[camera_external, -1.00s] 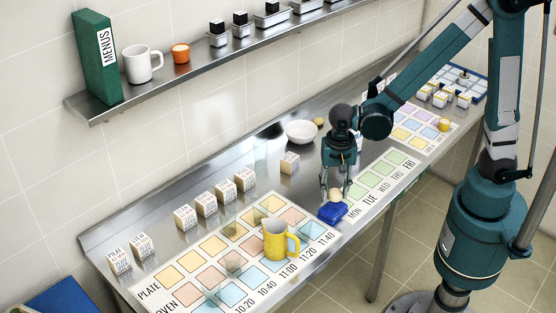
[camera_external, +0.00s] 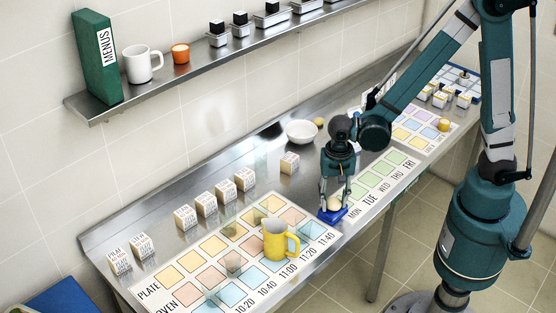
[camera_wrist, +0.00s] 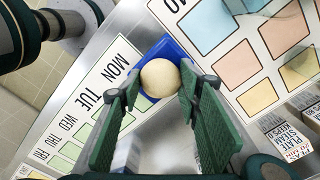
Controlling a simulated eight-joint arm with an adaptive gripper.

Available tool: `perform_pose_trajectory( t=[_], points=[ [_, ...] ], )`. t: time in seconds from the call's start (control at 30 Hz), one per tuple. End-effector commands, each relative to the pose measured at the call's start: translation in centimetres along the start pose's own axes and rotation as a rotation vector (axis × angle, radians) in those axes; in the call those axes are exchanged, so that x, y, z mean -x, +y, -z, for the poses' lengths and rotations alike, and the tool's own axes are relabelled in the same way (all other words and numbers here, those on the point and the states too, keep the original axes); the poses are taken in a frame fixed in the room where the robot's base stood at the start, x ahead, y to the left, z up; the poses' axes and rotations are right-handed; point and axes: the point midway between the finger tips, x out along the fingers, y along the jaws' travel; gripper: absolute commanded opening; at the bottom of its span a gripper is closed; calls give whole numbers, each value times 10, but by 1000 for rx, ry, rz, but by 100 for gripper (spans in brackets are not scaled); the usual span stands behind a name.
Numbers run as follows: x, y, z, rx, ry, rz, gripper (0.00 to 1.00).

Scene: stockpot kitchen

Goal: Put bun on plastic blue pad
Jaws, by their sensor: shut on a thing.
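The bun (camera_external: 335,203) is a round, pale cream ball at the blue pad. In the wrist view the bun (camera_wrist: 160,78) lies between the tips of my two green fingers, over the pad. The plastic blue pad (camera_external: 327,216) lies on the steel counter beside the weekday chart; its corner also shows in the wrist view (camera_wrist: 165,47). My gripper (camera_external: 335,198) points down over the pad and is shut on the bun. It also shows in the wrist view (camera_wrist: 158,88). Whether the bun's underside touches the pad is hidden.
A yellow pitcher (camera_external: 276,240) stands on the printed time chart to the left. Several lettered cubes (camera_external: 225,191) line the back. A white bowl (camera_external: 300,131) and another small round tan item (camera_external: 319,121) sit farther back on the counter (camera_external: 262,160).

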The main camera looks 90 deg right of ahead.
Motion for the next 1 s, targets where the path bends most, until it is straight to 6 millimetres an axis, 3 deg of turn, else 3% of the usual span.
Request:
perform_pose_trajectory(
  t=[0.37,0.4,0.5,1.0],
  points=[
    [-4,0,0,0,0,0,23],
    [-3,0,0,0,0,0,38],
    [-3,0,0,0,0,0,49],
    [1,0,0,0,0,0,49]
  ],
)
